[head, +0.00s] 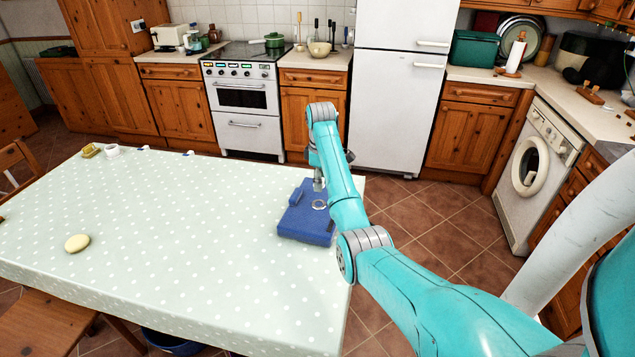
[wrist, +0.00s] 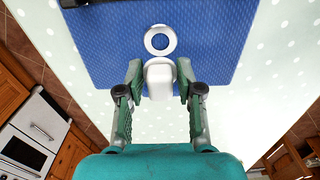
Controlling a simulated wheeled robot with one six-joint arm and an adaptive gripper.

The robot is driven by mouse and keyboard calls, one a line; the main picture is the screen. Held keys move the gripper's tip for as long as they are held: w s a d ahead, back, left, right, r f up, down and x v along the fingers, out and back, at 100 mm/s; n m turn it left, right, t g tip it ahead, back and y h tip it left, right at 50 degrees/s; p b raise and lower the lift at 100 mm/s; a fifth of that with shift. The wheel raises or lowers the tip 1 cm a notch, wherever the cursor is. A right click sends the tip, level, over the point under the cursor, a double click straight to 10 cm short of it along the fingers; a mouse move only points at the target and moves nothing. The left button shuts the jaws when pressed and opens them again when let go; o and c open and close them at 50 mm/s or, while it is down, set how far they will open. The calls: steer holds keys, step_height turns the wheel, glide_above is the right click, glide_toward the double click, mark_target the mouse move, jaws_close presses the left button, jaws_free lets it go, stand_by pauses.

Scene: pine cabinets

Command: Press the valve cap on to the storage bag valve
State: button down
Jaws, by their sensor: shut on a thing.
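The blue storage bag (head: 300,228) lies flat at the right end of the table, and it fills the top of the wrist view (wrist: 110,45). Its valve is a pale ring (head: 319,205) on the bag, seen as a white ring with a blue centre in the wrist view (wrist: 149,45). My gripper (wrist: 160,78) is shut on the white valve cap (wrist: 160,84), one finger on each side. The cap appears just beside the ring in the wrist view; its height above the bag is unclear. In the head view my gripper (head: 318,184) is over the bag, and the cap is hard to make out.
The dotted table (head: 180,240) is mostly clear left of the bag. A pale yellow oval object (head: 77,243) lies at the left, and small items including a yellow one (head: 91,150) line the far edge. A raised blue piece (head: 296,197) is on the bag's left side.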

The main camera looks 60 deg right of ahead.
mark_target(320, 204)
steer(key=shift+f, duration=0.1)
steer(key=shift+f, duration=2.65)
steer(key=shift+f, duration=0.95)
steer(key=shift+s+a+f, duration=0.1)
steer(key=shift+a+f, duration=0.05)
steer(key=shift+f, duration=0.2)
steer(key=c, duration=0.7)
jaws_free()
steer(key=shift+f, duration=0.1)
steer(key=shift+r, duration=0.25)
